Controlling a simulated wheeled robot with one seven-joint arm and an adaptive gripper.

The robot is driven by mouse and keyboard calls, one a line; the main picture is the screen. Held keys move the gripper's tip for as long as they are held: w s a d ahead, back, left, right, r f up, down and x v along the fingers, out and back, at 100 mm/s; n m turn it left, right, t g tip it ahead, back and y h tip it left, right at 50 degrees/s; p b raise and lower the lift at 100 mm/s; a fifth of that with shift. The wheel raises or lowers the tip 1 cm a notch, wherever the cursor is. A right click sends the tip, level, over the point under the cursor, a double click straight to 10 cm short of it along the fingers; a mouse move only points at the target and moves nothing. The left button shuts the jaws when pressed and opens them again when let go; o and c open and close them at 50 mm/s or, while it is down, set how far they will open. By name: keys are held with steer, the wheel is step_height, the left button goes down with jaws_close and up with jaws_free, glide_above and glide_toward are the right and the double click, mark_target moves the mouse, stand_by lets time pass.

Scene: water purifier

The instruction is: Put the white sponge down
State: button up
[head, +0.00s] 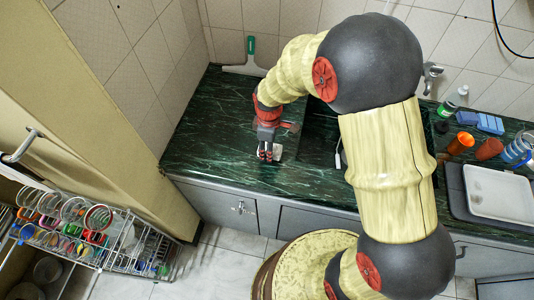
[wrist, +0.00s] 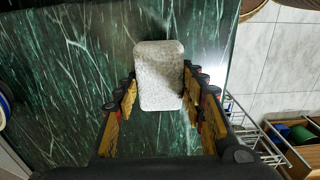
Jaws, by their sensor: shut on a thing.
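The white sponge (wrist: 159,76) is a pale rounded block between the two fingers of my gripper (wrist: 161,92) in the wrist view. The fingers are shut on it from both sides, over the green marble counter (wrist: 75,75). In the head view my gripper (head: 266,152) is low over the left part of the counter, near its front edge. Only a small pale part of the sponge (head: 278,149) shows there beside the fingers. I cannot tell whether the sponge touches the counter.
A squeegee with a green handle (head: 251,47) leans against the back wall. A dish rack (head: 85,235) stands low at the left. A white tray (head: 497,190), an orange cup (head: 460,143) and blue sponges (head: 490,123) are at the right. The counter left of my gripper is clear.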

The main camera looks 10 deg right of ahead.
steer(key=shift+w+a+f+b, duration=0.15)
steer(key=shift+f+b, duration=0.15)
steer(key=shift+f, duration=0.65)
steer(key=shift+w+a+f+b, duration=0.1)
steer(key=shift+f+b, duration=0.2)
steer(key=shift+f, duration=0.65)
steer(key=shift+f, duration=0.3)
steer(key=o, duration=1.1)
steer(key=shift+r, duration=0.1)
step_height(320, 180, up, 13)
steer(key=p, duration=0.3)
steer(key=shift+d, duration=0.1)
